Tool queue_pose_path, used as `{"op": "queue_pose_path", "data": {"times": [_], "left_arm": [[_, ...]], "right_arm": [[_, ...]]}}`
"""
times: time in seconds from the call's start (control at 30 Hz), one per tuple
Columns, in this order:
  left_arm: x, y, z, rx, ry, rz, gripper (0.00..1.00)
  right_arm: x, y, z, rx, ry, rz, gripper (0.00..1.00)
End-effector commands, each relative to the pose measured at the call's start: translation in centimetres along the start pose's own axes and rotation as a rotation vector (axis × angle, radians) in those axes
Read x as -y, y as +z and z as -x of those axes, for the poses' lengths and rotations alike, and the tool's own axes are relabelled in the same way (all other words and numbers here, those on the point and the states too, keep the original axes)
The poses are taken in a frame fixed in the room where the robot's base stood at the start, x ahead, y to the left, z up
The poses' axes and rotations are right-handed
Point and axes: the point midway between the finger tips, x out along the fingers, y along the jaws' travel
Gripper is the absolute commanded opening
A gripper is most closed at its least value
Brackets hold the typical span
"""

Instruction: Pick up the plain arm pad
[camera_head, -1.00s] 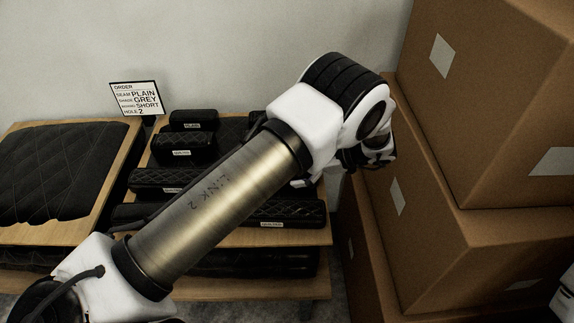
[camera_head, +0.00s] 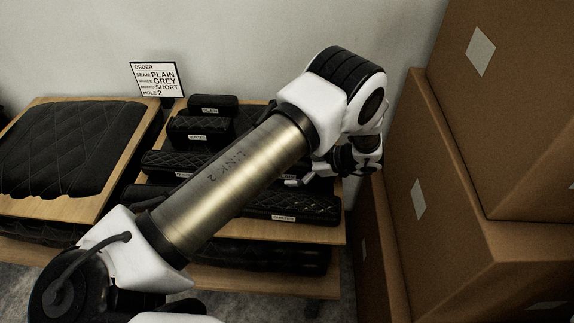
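The plain arm pad (camera_head: 212,101) is a small black block at the back of a wooden display stand, with a small label reading PLAIN on its front. It rests there untouched. My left arm crosses the view from the lower left and covers part of the stand. Its wrist (camera_head: 355,160) hangs to the right of the pads, in front of the boxes. My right gripper is not in view.
Several other black pads, such as a quilted long one (camera_head: 290,208), lie in rows on the stand (camera_head: 325,234). A quilted cushion (camera_head: 70,145) lies on the left table. Cardboard boxes (camera_head: 455,235) crowd the right.

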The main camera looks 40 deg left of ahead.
Motion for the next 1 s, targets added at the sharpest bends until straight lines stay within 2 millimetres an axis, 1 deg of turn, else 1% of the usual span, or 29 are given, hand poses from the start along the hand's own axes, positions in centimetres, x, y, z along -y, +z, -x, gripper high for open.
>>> {"op": "queue_pose_path", "data": {"times": [0.03, 0.07, 0.1, 0.17, 0.2, 0.27, 0.3, 0.57, 0.67, 0.77, 0.9, 1.0], "left_arm": [[0.0, 0.0, 0.0, 0.0, 0.0, 0.0, 0.99], [0.0, 0.0, 0.0, 0.0, 0.0, 0.0, 0.95], [0.0, 0.0, 0.0, 0.0, 0.0, 0.0, 0.81], [0.0, 0.0, 0.0, 0.0, 0.0, 0.0, 0.6], [0.0, 0.0, 0.0, 0.0, 0.0, 0.0, 0.46], [0.0, 0.0, 0.0, 0.0, 0.0, 0.0, 0.25], [0.0, 0.0, 0.0, 0.0, 0.0, -0.001, 0.12], [0.0, -0.1, 0.1, 0.0, -0.001, -0.001, 0.12], [-0.3, -0.8, 0.5, 0.0, 0.0, 0.0, 0.12], [-1.0, -2.4, 1.5, 0.001, 0.0, 0.004, 0.12], [-2.1, -5.3, 3.1, 0.001, 0.002, 0.003, 0.12], [-2.8, -7.0, 4.1, 0.001, 0.001, 0.003, 0.12]], "right_arm": [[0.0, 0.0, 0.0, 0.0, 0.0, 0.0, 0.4], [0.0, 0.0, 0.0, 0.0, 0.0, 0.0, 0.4], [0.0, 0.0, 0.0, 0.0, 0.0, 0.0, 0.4], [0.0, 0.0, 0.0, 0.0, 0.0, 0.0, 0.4], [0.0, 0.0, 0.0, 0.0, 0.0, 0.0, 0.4], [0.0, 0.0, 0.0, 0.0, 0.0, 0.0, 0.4], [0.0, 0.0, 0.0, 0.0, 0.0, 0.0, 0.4], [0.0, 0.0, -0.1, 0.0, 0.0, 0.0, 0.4], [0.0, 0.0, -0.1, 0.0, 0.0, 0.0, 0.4], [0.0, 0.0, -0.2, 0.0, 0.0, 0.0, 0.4], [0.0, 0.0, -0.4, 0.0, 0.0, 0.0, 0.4], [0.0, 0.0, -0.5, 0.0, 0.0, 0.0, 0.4]]}}
